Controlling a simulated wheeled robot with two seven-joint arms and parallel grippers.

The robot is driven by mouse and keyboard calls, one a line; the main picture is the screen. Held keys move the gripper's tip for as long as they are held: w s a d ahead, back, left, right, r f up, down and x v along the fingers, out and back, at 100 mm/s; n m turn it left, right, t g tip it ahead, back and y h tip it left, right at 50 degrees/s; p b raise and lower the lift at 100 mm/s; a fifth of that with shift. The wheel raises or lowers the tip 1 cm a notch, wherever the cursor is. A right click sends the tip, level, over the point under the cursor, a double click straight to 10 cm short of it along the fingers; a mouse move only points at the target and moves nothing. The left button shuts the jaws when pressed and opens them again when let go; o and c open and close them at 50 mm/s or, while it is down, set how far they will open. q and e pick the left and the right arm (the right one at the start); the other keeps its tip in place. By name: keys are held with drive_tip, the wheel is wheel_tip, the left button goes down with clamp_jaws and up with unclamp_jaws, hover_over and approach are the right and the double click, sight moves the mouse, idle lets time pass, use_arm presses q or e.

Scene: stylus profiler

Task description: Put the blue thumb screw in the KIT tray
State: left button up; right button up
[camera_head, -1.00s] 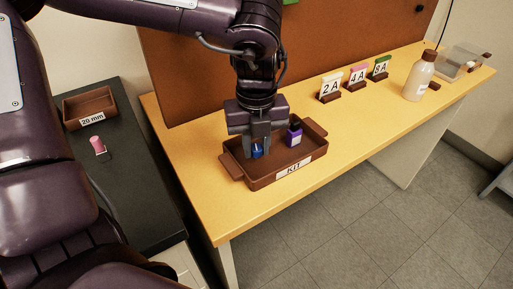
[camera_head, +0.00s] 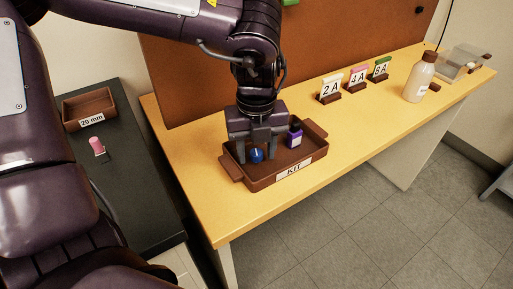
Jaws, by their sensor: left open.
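The brown KIT tray (camera_head: 262,184) sits on the yellow bench. The blue thumb screw (camera_head: 257,155) is inside the tray, in its left part. My left gripper (camera_head: 257,160) points down into the tray with its fingers spread apart, one on each side of the blue thumb screw. A gap shows between the fingers and the screw. My right gripper is not in view.
A brown 20 mm tray (camera_head: 90,108) and a pink thumb screw (camera_head: 97,146) are on the dark counter at left. Cards 2 A (camera_head: 331,88), 4 A (camera_head: 358,77) and 8 A (camera_head: 381,69), a white bottle (camera_head: 419,79) and a clear box (camera_head: 462,62) stand along the bench. The bench's front middle is clear.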

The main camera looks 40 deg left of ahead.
sight(257, 152)
use_arm(q)
wheel_tip(257, 152, up, 12)
drive_tip(key=p, duration=0.2)
drive_tip(key=shift+r, duration=0.15)
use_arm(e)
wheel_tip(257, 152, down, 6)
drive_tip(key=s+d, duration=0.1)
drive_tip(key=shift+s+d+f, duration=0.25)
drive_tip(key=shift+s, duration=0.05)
